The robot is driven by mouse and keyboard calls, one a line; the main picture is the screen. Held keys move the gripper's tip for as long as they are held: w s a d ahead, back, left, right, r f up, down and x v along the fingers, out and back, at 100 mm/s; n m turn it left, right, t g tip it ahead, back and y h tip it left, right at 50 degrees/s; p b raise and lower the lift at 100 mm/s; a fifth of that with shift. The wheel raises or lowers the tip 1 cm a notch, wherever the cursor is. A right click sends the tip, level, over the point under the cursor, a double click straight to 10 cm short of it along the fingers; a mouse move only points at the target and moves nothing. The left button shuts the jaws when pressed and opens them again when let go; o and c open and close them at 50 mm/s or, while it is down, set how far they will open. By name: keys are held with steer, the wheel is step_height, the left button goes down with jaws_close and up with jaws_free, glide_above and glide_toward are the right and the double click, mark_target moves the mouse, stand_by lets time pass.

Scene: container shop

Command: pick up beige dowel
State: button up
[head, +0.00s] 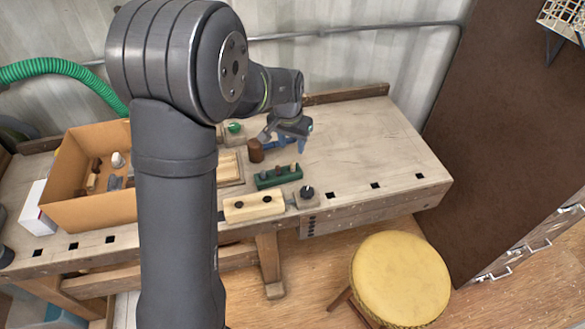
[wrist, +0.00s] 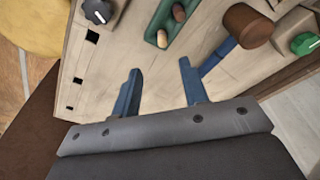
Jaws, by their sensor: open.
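A green block (head: 278,180) on the workbench holds a row of short dowels. My gripper (head: 288,132) is above the bench, behind the green block. In the wrist view my gripper (wrist: 160,68) has its fingers wide apart with nothing between them, short of the dowels.
A mallet with a brown head (wrist: 247,26) and blue handle (wrist: 218,56) lies close by the right finger. A wooden block with holes (head: 253,206) and a black knob (head: 306,192) are at the front. A cardboard box (head: 100,212) stands left. The bench's right side is clear.

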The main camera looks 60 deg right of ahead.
mark_target(292, 163)
steer(key=f, duration=0.3)
steer(key=d+f, duration=0.1)
steer(key=f, duration=0.5)
steer(key=shift+w+d, duration=0.15)
steer(key=shift+w, duration=0.2)
jaws_close()
